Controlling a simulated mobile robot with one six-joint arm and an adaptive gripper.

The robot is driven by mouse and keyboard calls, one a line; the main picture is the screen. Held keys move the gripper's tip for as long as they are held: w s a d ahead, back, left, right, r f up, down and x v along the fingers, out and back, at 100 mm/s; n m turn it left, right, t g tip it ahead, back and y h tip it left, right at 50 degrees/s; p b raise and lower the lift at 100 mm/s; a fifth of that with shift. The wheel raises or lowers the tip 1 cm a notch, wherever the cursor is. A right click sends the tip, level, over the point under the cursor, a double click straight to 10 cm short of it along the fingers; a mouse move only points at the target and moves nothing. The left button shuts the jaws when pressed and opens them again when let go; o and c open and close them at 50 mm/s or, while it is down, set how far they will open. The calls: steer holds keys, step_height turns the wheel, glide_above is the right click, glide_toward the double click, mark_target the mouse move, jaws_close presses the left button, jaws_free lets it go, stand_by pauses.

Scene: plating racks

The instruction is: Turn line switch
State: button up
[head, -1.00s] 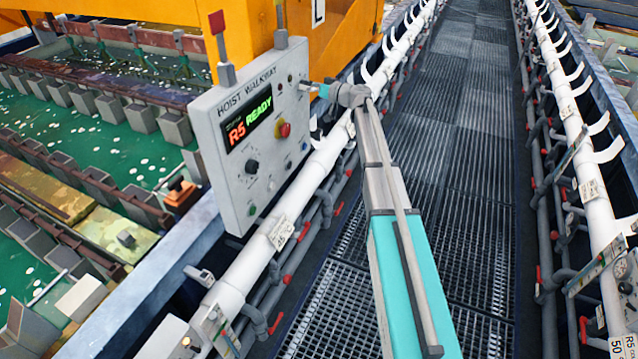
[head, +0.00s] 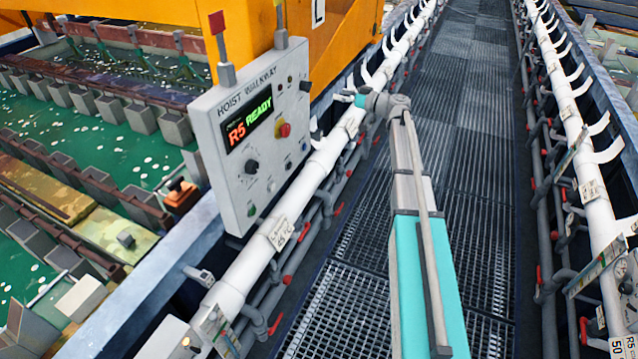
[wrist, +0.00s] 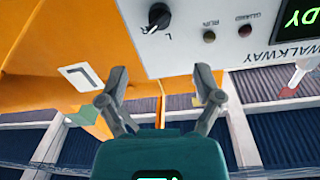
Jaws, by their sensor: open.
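The grey control panel (head: 235,150) reads HOIST WALKWAY, and its display (head: 248,120) shows R5 READY. A black rotary switch (head: 305,86) sits at the panel's upper right edge. In the wrist view the black switch (wrist: 158,17) has a white pointer line slanting to the lower left, with an L printed near it. My gripper (head: 340,97) is open and empty, apart from the panel and to the right of the switch. In the wrist view my gripper (wrist: 161,80) has its fingers spread, with the switch above and between them in the picture.
An orange hoist frame (head: 335,50) stands behind. The grated walkway (head: 460,130) is clear.

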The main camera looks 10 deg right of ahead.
steer(key=s+a+f+g+h+b, duration=0.1)
steer(key=s+a+f+g+b, duration=0.1)
steer(key=f, duration=0.5)
steer(key=s+a+f+m+g+h+b, duration=0.1)
steer(key=s+a+f+g+b, duration=0.1)
steer(key=s+a+f+b, duration=0.3)
steer(key=s+a+f+m+g+h+b, duration=0.1)
steer(key=s+f+b, duration=0.4)
steer(key=f, duration=0.6)
steer(key=s+a+g+h, duration=0.1)
steer(key=s+a, duration=0.1)
steer(key=shift+s+a+g, duration=0.15)
steer(key=shift+s+g, duration=0.15)
steer(key=shift+s, duration=0.1)
steer(key=s+f+m+g+h, duration=0.2)
steer(key=s+f+m+h, duration=0.1)
steer(key=s, duration=0.8)
steer(key=s+f+m+g+h, duration=0.2)
steer(key=s+f+h, duration=0.3)
steer(key=s, duration=0.6)
steer(key=shift+s+d+m+g+h, duration=0.4)
steer(key=shift+m+h, duration=0.1)
steer(key=shift+h, duration=0.5)
steer(key=shift+a, duration=0.1)
